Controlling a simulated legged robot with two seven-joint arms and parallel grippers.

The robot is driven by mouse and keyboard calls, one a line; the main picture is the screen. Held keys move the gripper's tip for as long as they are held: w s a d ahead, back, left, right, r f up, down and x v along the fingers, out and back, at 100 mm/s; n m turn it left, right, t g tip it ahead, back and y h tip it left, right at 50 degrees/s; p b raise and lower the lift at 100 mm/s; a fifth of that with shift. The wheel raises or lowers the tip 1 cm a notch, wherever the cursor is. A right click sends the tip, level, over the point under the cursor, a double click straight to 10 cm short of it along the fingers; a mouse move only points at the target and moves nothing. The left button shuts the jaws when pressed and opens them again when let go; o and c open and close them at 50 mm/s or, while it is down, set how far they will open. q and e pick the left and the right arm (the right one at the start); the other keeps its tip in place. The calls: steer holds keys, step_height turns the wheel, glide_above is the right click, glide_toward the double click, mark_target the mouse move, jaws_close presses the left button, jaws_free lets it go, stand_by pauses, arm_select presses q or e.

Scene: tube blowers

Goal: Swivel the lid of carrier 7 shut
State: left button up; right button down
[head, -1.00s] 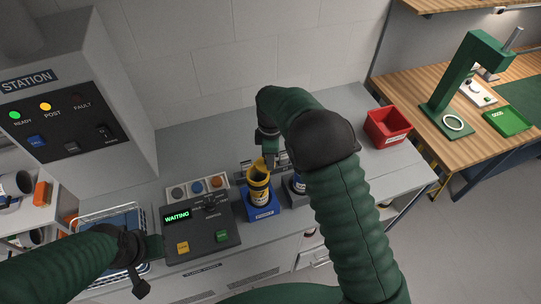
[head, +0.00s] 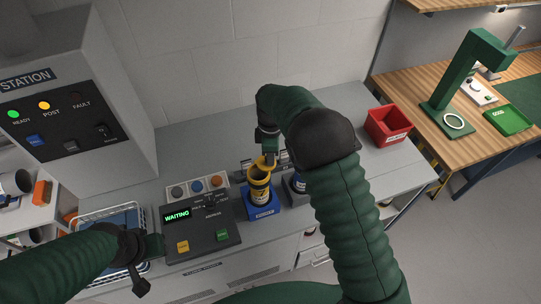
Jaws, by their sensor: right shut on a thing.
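A yellow and dark carrier (head: 259,191) stands upright in a blue holder (head: 263,211) on the grey counter; its number is too small to read. Its top looks dark and open. The yellow lid (head: 264,162) shows at the rear right of the rim, partly hidden by my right gripper (head: 270,156). The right gripper reaches down from above and is shut on the lid. My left gripper (head: 146,266) hangs at the lower left, away from the carrier, in front of the wire basket; its jaw opening is unclear.
Another holder (head: 297,195) with a dark carrier stands close on the right, partly hidden by my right arm. A red bin (head: 387,127) stands farther right.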

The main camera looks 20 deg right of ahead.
mark_target(263, 168)
steer(key=shift+s+a+m, duration=0.1)
steer(key=shift+s+m, duration=0.05)
steer(key=shift+m, duration=0.25)
steer(key=m, duration=0.1)
steer(key=s+m, duration=0.1)
steer(key=m, duration=0.1)
steer(key=shift+s+a+r, duration=0.1)
steer(key=shift+s+a, duration=0.1)
steer(key=shift+a, duration=0.15)
steer(key=a+m, duration=0.1)
steer(key=m, duration=0.1)
steer(key=s+m, duration=0.1)
steer(key=m, duration=0.1)
steer(key=a+m, duration=0.1)
steer(key=m, duration=0.2)
steer(key=shift+s+a, duration=0.35)
steer(key=shift+s+a+m+p, duration=0.1)
steer(key=shift+a+m+p, duration=0.2)
steer(key=shift+m, duration=0.5)
steer(key=shift+a+m+p, duration=0.15)
steer(key=shift+a+m, duration=0.15)
steer(key=shift+m, duration=0.5)
steer(key=shift+a, duration=0.1)
steer(key=c, duration=1.4)
jaws_free()
steer(key=shift+c, duration=0.2)
